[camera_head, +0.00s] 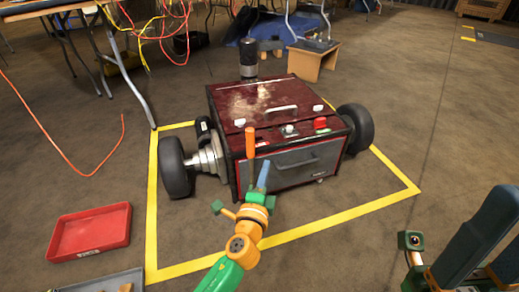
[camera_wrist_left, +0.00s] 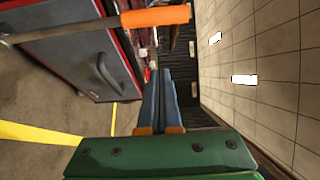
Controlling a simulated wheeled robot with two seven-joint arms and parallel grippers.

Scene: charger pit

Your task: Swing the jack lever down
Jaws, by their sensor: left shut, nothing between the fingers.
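The jack lever (camera_head: 250,142) has an orange grip and stands roughly upright at the front left of the dark red wheeled machine (camera_head: 270,110). In the left wrist view the lever's orange grip (camera_wrist_left: 155,17) lies across the top, its pale rod running left. My left gripper (camera_head: 264,168) is shut and empty, its blue fingers close to the lever on its right in the head view. The shut fingers also show in the left wrist view (camera_wrist_left: 164,75), apart from the grip in that picture. My right gripper (camera_head: 490,235) is at the lower right, its dark fingers apart.
Yellow floor tape (camera_head: 330,222) frames the machine. A red tray (camera_head: 90,232) and a grey tray (camera_head: 100,283) lie at the lower left. Tables with hanging cables stand at the back left. The floor on the right is clear.

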